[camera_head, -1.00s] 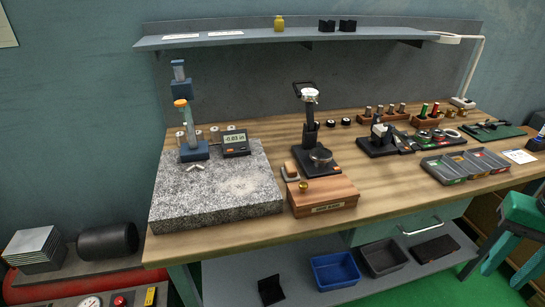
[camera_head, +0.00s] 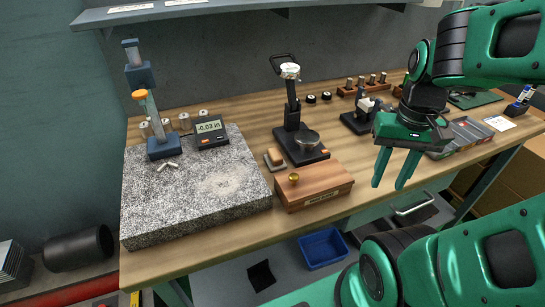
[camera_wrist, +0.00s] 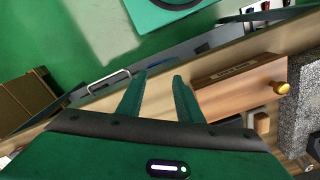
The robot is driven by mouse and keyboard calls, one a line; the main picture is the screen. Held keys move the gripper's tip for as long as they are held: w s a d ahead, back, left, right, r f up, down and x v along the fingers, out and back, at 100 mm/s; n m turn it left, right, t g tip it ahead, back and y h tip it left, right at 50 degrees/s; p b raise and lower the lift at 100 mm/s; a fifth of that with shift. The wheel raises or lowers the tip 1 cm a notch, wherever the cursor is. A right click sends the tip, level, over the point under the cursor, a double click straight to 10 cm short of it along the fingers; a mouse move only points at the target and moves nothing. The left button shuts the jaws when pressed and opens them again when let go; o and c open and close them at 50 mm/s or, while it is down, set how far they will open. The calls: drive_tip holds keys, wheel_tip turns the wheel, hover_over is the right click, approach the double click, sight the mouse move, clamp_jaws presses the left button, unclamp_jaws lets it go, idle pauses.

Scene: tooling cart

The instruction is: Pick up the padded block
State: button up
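A small tan-brown block with a grey pad-like piece (camera_head: 275,158), which looks like the padded block, sits on the wooden bench behind the wooden box and right of the granite plate. In the wrist view it seems to show partly beside the wooden box (camera_wrist: 262,122), near the granite. My gripper (camera_head: 388,184) is open and empty, with its fingers pointing down, right of the wooden box near the bench's front edge. It also shows in the wrist view (camera_wrist: 159,76). It is well to the right of the block and apart from it.
The wooden box (camera_head: 315,187) with a brass knob stands just in front of the block. A granite plate (camera_head: 195,205) with a gauge stand (camera_head: 160,145) lies left. A black dial stand (camera_head: 300,140) rises close behind. A shelf (camera_head: 220,12) hangs over the back.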

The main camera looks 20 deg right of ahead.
sight(275, 153)
drive_tip(key=o, duration=0.7)
drive_tip(key=shift+s+a+r+n, duration=0.1)
drive_tip(key=shift+a+r+n, duration=0.1)
drive_tip(key=shift+r+n, duration=0.4)
drive_tip(key=w+a+r+n, duration=0.1)
drive_tip(key=w+a+n, duration=0.1)
drive_tip(key=w+n, duration=0.1)
drive_tip(key=w+a+r+n, duration=0.1)
drive_tip(key=w+a+n, duration=0.1)
drive_tip(key=w+n, duration=0.2)
drive_tip(key=w+a+r+n, duration=0.2)
drive_tip(key=w+n, duration=0.2)
drive_tip(key=w, duration=0.1)
drive_tip(key=shift+w+a, duration=0.15)
drive_tip(key=shift+w, duration=0.05)
drive_tip(key=w+a+r+n, duration=0.2)
drive_tip(key=w+a+n, duration=0.8)
drive_tip(key=a+n, duration=0.2)
drive_tip(key=shift+d+f, duration=0.2)
drive_tip(key=shift+f, duration=2.5)
drive_tip(key=shift+d+f, duration=0.2)
drive_tip(key=shift+f, duration=2.45)
